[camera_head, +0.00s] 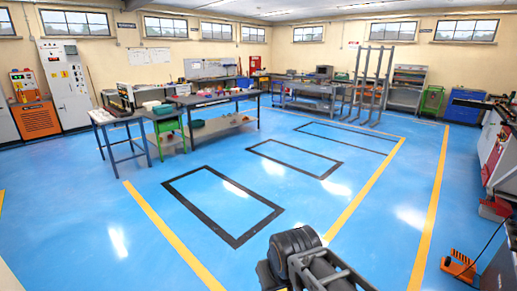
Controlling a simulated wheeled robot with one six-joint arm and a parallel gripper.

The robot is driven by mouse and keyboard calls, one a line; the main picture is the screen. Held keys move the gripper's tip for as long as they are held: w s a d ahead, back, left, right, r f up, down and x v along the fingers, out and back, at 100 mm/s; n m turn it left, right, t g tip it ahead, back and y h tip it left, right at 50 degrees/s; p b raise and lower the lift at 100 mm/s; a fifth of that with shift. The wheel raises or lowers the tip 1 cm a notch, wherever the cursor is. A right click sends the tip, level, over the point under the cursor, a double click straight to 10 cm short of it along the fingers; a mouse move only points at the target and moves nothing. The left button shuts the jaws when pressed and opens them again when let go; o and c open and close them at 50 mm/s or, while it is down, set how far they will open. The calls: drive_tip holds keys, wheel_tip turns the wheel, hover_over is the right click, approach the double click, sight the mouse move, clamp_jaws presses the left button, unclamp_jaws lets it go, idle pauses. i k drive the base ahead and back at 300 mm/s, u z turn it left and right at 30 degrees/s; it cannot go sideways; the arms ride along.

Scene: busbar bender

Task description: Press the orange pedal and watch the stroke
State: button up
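The orange pedal (459,266) sits on the blue floor at the lower right, with a dark cable rising from it towards the machine at the right edge. Nothing touches the pedal from above. My gripper (325,274) shows in part at the bottom middle, as dark rounded parts and grey links cut off by the frame's lower edge. It is well to the left of the pedal and apart from it. Its fingertips do not show clearly, so I cannot tell whether it is open or shut. I see nothing held.
A grey and red machine (494,150) stands along the right edge, with a red box (495,209) at its foot. Workbenches (215,97) and a rack (372,85) stand further back. The marked floor (370,235) between my gripper and the pedal is clear.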

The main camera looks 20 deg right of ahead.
sight(455, 253)
drive_tip(key=z, duration=0.5)
drive_tip(key=i, duration=1.35)
drive_tip(key=z, duration=1.65)
drive_tip(key=i, duration=1.15)
drive_tip(key=z, duration=0.85)
drive_tip(key=k, duration=0.65)
drive_tip(key=u, duration=0.35)
drive_tip(key=i, duration=0.85)
drive_tip(key=u, duration=0.7)
drive_tip(key=i, duration=2.25)
drive_tip(key=z, duration=0.25)
drive_tip(key=i, duration=1.15)
drive_tip(key=z, duration=1.65)
drive_tip(key=i, duration=0.95)
drive_tip(key=z, duration=0.9)
